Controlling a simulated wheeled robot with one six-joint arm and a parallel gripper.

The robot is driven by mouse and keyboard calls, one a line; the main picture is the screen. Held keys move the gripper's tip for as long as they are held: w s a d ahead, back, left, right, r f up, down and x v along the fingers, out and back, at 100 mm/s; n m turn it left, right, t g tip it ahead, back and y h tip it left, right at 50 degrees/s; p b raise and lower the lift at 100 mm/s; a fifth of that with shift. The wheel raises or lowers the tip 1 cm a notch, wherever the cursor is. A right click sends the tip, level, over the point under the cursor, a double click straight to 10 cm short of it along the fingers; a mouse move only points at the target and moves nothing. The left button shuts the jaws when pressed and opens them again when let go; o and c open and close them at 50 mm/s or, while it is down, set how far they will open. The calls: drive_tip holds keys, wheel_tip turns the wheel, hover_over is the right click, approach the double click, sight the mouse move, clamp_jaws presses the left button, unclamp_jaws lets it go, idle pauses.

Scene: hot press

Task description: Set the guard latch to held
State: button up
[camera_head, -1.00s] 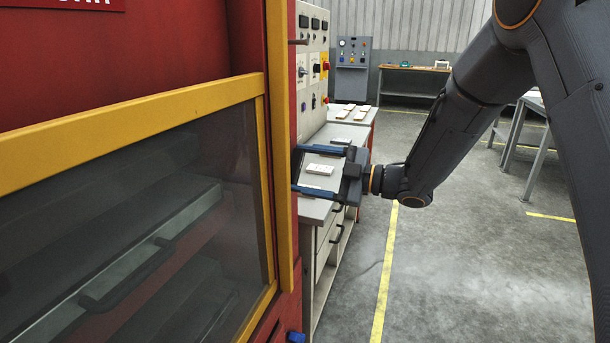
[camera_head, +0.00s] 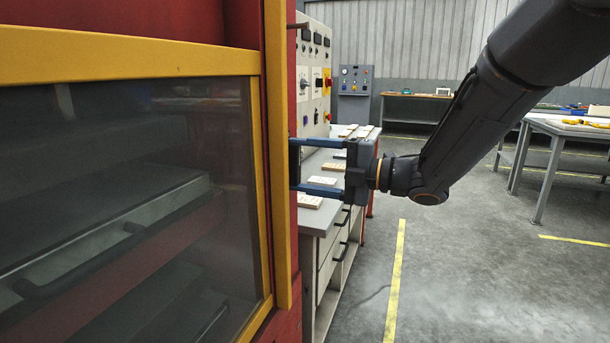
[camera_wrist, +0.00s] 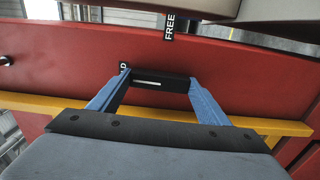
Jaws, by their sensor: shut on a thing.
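The guard latch (camera_wrist: 162,81) is a black block with a white line, on the red machine side panel. My gripper (camera_wrist: 158,84) has its two blue fingers on either side of it, shut on it. A FREE label (camera_wrist: 169,26) shows at the top of the wrist view. Another label (camera_wrist: 124,68), mostly hidden, ends in D beside the latch's left end. In the head view my gripper (camera_head: 295,164) reaches left to the red machine's edge, and the latch is only a dark patch there. The yellow-framed guard (camera_head: 130,63) with its dark window fills the left.
A control panel (camera_head: 315,75) with knobs stands behind the gripper. A grey bench (camera_head: 318,218) with several pale blocks lies below and behind it. A table (camera_head: 560,128) stands at the right. The floor (camera_head: 470,270) on the right is clear.

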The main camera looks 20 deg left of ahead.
drive_tip(key=shift+n, duration=0.3)
drive_tip(key=o, duration=1.1)
drive_tip(key=shift+c, duration=0.2)
drive_tip(key=d, duration=0.7)
drive_tip(key=shift+s+d+b, duration=0.35)
drive_tip(key=shift+d+b, duration=0.05)
drive_tip(key=shift+b, duration=0.05)
